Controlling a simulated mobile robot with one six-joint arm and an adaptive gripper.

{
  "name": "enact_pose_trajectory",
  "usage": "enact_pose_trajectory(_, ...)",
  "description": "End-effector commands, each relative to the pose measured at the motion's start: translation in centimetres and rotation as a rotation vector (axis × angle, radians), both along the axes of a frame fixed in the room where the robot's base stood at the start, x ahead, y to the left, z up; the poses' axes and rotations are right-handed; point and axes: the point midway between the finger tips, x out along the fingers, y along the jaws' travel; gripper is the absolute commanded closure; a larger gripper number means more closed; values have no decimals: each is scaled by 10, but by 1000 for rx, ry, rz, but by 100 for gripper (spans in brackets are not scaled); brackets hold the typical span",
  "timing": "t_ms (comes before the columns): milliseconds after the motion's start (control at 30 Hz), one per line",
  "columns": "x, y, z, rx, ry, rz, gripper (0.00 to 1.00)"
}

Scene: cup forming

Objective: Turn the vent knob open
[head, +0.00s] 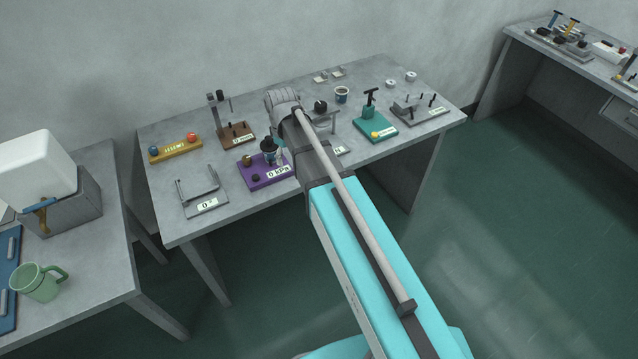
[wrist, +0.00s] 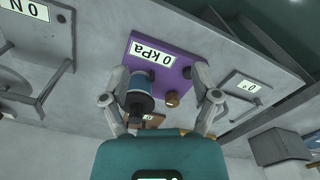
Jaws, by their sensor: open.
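A purple base (head: 262,182) with a "0 kPa" label stands near the front of the middle table. It carries a blue cylinder with a black top (head: 269,148), a brass knob (head: 247,160) and a small black knob (head: 256,178); I cannot tell for sure which knob is the vent. In the wrist view the purple base (wrist: 170,50) lies beyond my gripper (wrist: 160,76). My gripper is open, its fingers spread on either side of the blue cylinder (wrist: 137,90) and the brass knob (wrist: 172,98). No grip on either shows. My arm hides part of the base's right side in the head view.
A grey "0" fixture (head: 205,205) stands front left, a brown stand (head: 237,133) behind, and a yellow strip with balls (head: 176,149) at left. A teal base (head: 376,127) and a grey fixture (head: 420,108) stand right. Bare tabletop lies between these fixtures.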

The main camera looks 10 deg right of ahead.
Motion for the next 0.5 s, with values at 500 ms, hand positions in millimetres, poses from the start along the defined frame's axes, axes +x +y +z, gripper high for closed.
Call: enact_pose_trajectory(500,-59,-46,-17,0,0,-288,21)
